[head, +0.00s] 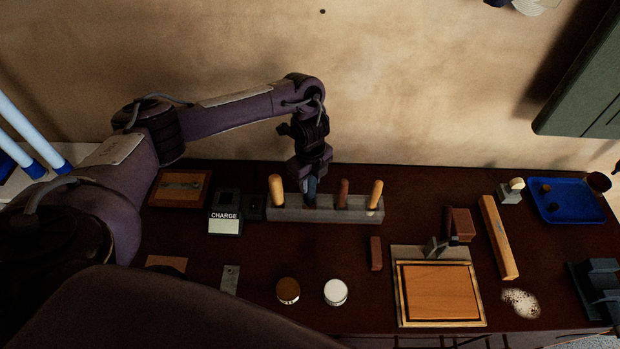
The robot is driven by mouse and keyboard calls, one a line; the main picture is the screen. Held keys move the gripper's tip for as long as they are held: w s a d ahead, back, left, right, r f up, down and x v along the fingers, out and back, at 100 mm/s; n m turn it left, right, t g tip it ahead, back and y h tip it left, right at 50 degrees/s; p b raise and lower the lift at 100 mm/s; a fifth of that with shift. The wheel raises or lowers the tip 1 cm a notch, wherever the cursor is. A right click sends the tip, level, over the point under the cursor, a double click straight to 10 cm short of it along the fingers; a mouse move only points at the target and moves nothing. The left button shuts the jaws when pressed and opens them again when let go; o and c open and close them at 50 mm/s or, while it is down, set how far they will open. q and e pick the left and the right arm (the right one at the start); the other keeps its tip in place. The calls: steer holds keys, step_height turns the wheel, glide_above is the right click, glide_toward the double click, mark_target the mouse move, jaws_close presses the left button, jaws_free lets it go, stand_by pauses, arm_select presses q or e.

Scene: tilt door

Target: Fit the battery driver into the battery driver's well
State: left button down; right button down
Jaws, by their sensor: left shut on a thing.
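My left gripper (311,176) reaches down from above the grey tool block (325,214) at the back of the bench. It is shut on a dark bluish tool, which looks like the battery driver (311,191). The driver is roughly upright at the block, between an orange handle on the left and a dark red-brown one on the right. Its lower end meets the block's top in the picture; I cannot tell how deep it sits. The driver's well is hidden by the tool and gripper. My right gripper is not in view.
Wooden handles (277,189) stand close on both sides in the block. Left of it are the CHARGE unit (225,221) and a wooden plate (179,189). In front are two round lids (335,292) and a framed wooden board (439,291). A blue tray (567,207) is at right.

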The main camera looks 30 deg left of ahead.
mark_target(310, 188)
arm_select(q)
steer(key=shift+f+b, duration=1.3)
steer(key=shift+f, duration=0.65)
steer(key=c, duration=0.9)
jaws_free()
steer(key=shift+r, duration=0.1)
steer(key=shift+c, duration=0.2)
steer(key=shift+r, duration=0.4)
step_height(310, 188, up, 7)
steer(key=shift+r+p, duration=0.1)
steer(key=shift+p, duration=0.5)
steer(key=shift+d, duration=0.1)
